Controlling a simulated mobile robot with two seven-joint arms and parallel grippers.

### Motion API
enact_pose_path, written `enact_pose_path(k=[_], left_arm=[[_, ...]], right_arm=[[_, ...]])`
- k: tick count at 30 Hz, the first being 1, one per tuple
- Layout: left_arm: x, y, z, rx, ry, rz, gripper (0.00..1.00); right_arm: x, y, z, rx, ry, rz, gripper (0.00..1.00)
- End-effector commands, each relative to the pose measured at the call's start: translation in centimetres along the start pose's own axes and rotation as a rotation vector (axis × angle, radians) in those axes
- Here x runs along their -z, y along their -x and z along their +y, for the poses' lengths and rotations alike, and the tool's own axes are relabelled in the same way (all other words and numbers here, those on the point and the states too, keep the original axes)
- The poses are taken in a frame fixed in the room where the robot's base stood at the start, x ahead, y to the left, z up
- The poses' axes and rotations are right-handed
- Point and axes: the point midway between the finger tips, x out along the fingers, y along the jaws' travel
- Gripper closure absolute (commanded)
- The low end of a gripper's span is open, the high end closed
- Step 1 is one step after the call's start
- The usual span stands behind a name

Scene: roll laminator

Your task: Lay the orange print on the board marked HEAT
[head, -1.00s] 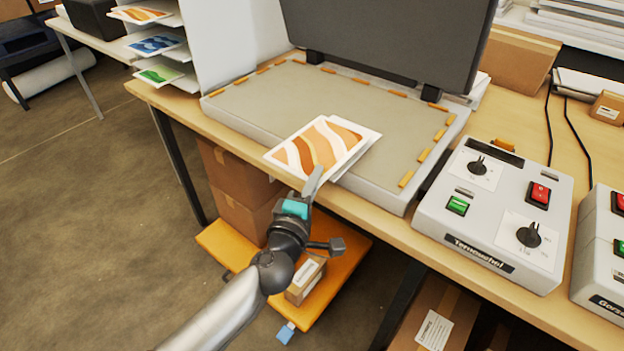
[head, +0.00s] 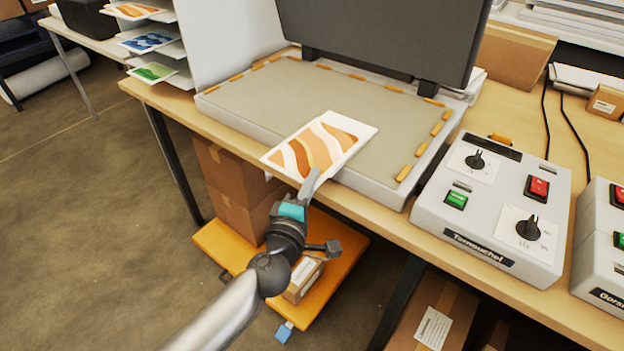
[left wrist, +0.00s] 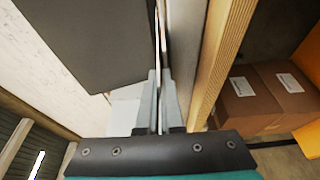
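The orange print (head: 322,145), white-bordered with wavy orange stripes, is over the front edge of a grey board (head: 270,100) framed by small orange tabs. My left gripper (head: 311,183) is shut on its near edge, in front of the board. In the left wrist view the fingers (left wrist: 158,105) are close together on a thin sheet seen edge-on. Whether the print touches the board I cannot tell. No HEAT marking is legible. My right gripper is out of view.
A dark raised lid (head: 385,35) stands behind the board. A control box (head: 490,205) with knobs and buttons sits to its right, another at the right edge. A rack (head: 182,80) at the upper left holds more prints. An orange cart (head: 325,290) is below.

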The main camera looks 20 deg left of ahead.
Motion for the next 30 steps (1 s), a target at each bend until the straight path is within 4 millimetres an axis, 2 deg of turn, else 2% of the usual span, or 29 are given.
enact_pose_path(k=[12, 22, 30], left_arm=[[0.01, 0.0, -0.27, 0.0, -0.001, 0.0, 1.0], [0.0, 0.0, -0.27, 0.0, 0.0, 0.0, 0.62], [0.0, 0.08, -0.32, 0.001, 0.0, 0.0, 0.62]], right_arm=[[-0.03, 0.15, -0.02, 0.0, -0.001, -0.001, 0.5], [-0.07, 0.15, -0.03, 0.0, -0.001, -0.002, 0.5], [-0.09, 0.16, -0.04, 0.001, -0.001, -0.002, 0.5]])
